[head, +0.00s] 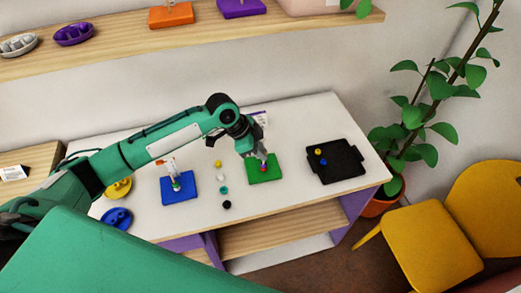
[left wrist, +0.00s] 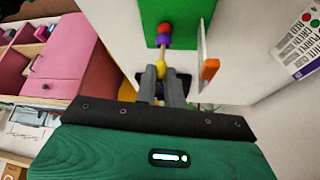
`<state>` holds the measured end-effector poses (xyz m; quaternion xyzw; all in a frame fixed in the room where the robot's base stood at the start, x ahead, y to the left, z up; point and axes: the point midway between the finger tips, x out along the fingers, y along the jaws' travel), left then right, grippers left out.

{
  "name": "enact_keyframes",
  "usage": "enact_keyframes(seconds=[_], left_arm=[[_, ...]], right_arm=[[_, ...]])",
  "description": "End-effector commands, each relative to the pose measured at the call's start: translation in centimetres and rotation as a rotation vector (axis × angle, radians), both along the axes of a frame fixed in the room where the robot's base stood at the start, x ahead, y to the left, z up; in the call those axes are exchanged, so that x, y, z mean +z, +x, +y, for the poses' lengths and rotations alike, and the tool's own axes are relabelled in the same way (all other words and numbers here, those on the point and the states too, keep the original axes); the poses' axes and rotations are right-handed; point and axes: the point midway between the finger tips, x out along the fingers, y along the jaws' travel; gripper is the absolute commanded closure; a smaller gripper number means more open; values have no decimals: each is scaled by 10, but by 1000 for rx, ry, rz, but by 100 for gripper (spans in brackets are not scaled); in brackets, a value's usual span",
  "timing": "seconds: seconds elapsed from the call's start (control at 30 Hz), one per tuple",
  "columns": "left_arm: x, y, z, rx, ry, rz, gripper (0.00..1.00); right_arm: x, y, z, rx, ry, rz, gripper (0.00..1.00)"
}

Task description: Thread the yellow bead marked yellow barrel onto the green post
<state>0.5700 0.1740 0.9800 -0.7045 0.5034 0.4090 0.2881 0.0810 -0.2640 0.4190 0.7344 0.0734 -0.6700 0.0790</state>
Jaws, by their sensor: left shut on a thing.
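My left gripper (head: 262,158) is shut on a yellow bead (left wrist: 160,68), low over the green board (head: 253,177) in the head view. In the left wrist view the post of the green board (left wrist: 180,9) carries a red bead (left wrist: 165,28) and a purple bead (left wrist: 163,42). A short pale piece of post (left wrist: 162,53) shows between the purple bead and the held yellow bead. The held bead is in line with the post; I cannot tell whether it is around its tip. The fingers hide part of the bead. My right gripper is not in view.
A blue board (head: 179,190) with a post stands left. Loose yellow (head: 218,164), white (head: 221,177), teal (head: 223,190) and black (head: 227,204) beads lie between the boards. A black tray (head: 345,172) with two beads is right. A white piece with an orange end (left wrist: 209,69) stands beside the fingers.

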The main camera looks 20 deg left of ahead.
Motion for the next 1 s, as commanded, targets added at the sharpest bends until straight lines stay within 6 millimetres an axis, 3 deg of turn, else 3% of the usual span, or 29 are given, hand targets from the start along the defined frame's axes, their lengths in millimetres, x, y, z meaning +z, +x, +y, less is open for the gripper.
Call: enact_keyframes(seconds=[0.03,0.17,0.57,1.0], left_arm=[[0,0,0,0,0,0,88],[0,0,0,0,0,0,64],[6,-1,5,0,1,0,64],[85,-15,49,1,1,-4,64]], right_arm=[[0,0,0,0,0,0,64],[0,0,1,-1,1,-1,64],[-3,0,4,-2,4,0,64],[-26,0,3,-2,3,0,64]])
